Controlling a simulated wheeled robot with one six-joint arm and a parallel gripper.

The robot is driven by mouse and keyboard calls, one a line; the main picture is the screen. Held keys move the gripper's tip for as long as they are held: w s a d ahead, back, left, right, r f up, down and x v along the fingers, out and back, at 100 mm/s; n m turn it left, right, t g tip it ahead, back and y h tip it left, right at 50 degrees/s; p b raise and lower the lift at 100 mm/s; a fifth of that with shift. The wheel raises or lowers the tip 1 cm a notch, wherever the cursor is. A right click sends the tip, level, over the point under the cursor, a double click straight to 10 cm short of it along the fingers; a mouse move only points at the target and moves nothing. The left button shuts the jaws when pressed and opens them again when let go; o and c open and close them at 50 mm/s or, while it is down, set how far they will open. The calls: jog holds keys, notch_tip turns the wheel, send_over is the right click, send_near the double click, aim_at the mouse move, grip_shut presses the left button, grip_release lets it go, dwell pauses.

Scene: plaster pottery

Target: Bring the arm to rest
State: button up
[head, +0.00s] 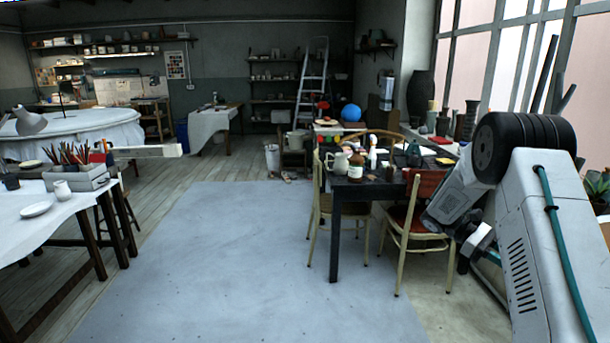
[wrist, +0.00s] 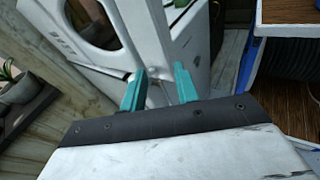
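My arm stands raised at the right of the head view, its links folded close to my body. My gripper (wrist: 158,92) shows in the wrist view as two teal fingers with a clear gap between them. The gap holds nothing, and behind it are white and grey parts of my own body. In the head view the gripper's fingers cannot be made out behind the arm links.
A dark table (head: 345,188) with jugs and jars stands right of centre, with wooden chairs (head: 416,226) around it, close to my arm. A white-covered table (head: 60,215) is at the left. The grey floor mat (head: 240,265) between them is clear. A potted plant (wrist: 18,85) shows in the wrist view.

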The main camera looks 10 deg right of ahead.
jog(key=s+a+r+m+t+y, duration=0.1)
jog(key=s+a+r+t, duration=0.3)
jog(key=s+a, duration=0.5)
jog(key=s+a+r+m+t+y, duration=0.2)
jog(key=s+a+r+t+y, duration=0.2)
jog(key=s+a, duration=0.5)
jog(key=s+a+r+m+t+y, duration=0.2)
jog(key=s+a+r+t, duration=0.4)
jog(key=a, duration=0.8)
jog(key=s+y, duration=0.1)
jog(key=s, duration=0.2)
jog(key=shift+a+r+t, duration=0.25)
jog(key=shift+a+t, duration=0.05)
jog(key=shift+a, duration=0.05)
